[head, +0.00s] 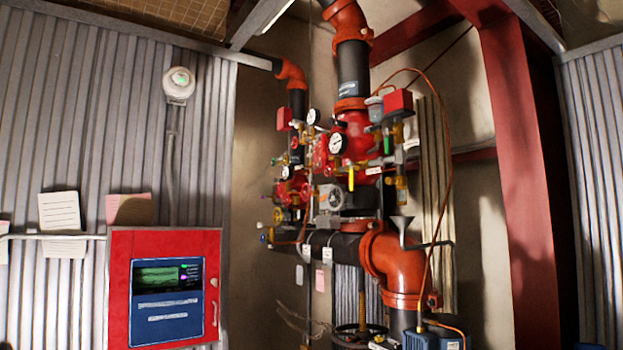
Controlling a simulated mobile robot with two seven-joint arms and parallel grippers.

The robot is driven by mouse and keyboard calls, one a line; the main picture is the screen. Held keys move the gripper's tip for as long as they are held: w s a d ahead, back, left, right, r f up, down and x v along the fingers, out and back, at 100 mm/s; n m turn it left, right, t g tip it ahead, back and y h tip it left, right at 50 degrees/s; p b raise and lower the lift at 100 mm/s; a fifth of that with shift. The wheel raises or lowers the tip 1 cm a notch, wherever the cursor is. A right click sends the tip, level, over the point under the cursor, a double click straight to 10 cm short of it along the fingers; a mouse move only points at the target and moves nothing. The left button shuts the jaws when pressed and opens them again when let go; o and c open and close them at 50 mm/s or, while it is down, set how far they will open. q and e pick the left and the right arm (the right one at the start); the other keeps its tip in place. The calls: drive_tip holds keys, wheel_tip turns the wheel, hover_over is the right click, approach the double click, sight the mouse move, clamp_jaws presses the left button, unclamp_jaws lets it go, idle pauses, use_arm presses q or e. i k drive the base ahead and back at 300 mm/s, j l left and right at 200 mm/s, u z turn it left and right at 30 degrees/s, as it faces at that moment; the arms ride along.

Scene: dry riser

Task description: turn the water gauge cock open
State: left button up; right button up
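The riser valve assembly (355,135) stands in the middle of the head view, with red valve bodies on black and orange pipe. A white-faced gauge (338,144) sits on the front of the red body. Another gauge (312,117) is above and left of it, and a smaller one (287,172) is lower left. A small yellow lever (351,179) hangs down below the front gauge. I cannot tell which small handle is the water gauge cock, nor how it is turned. Neither of my grippers is in view.
A red control panel (119,290) with a screen is on the corrugated wall at lower left. A red steel column (525,190) stands at right. A copper-coloured tube (451,170) loops beside the assembly. Blue pump-like units (420,340) and a handwheel (358,333) are low down.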

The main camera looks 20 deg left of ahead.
sight(330, 170)
drive_tip(key=i+j+z, duration=0.15)
drive_tip(key=i, duration=0.3)
drive_tip(key=i+j+z, duration=0.1)
drive_tip(key=i+j, duration=0.25)
drive_tip(key=i, duration=0.15)
drive_tip(key=i+j+z, duration=0.1)
drive_tip(key=i+j, duration=0.15)
drive_tip(key=i+j+z, duration=0.15)
drive_tip(key=j, duration=0.25)
drive_tip(key=i, duration=0.1)
